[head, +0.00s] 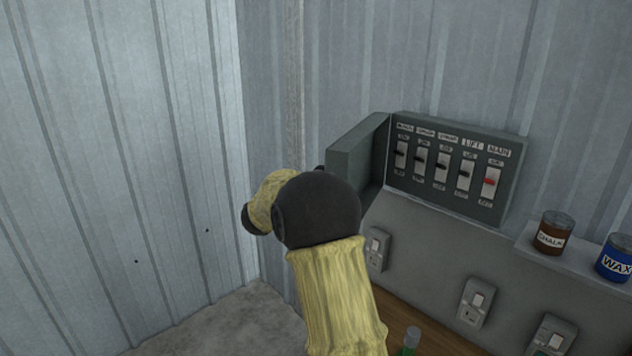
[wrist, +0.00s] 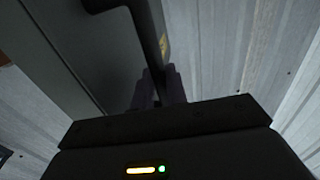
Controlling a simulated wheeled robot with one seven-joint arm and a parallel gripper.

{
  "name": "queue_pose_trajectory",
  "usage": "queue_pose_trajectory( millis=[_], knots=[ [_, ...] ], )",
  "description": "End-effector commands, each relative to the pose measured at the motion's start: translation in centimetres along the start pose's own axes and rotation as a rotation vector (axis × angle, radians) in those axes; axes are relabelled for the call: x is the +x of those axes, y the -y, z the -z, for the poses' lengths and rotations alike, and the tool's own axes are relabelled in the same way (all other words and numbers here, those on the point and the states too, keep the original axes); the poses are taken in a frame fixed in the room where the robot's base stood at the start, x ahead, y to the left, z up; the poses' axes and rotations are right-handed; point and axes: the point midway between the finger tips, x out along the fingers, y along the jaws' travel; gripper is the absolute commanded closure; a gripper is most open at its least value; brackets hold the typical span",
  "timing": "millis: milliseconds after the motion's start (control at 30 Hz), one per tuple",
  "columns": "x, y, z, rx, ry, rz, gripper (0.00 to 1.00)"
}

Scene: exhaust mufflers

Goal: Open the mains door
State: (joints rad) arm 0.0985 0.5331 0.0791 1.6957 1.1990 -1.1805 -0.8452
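The grey mains box (head: 447,165) is on the corrugated back wall. Its front is uncovered, showing a row of labelled switches, one with a red lever. The mains door (head: 355,150) stands swung outward on the box's left side. My arm hides the lower part of the door in the head view. In the wrist view the door's grey panel (wrist: 50,45) fills the upper left, with a dark bar handle (wrist: 149,28) along its edge. My gripper (wrist: 160,88) has its dark fingers close together at the handle's lower end and appears shut on it. Its fingertips are hidden in the head view.
A shelf right of the box holds a brown chalk tin (head: 553,232) and a blue wax tin (head: 615,256). Wall sockets (head: 476,300) sit below. A green-based bottle (head: 410,340) stands on the wooden bench. Corrugated wall (head: 130,150) lies left of my arm, with open space before it.

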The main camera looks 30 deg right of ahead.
Motion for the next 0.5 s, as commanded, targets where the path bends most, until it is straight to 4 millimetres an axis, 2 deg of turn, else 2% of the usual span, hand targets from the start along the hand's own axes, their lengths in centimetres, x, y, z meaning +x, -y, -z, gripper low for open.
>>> queue_pose_trajectory(
  millis=[333,500],
  knots=[
    [-0.1,0.0,0.1,0.0,-0.002,0.0,0.8],
    [-1.4,0.1,-0.1,0.001,-0.003,0.002,0.8]
  ],
)
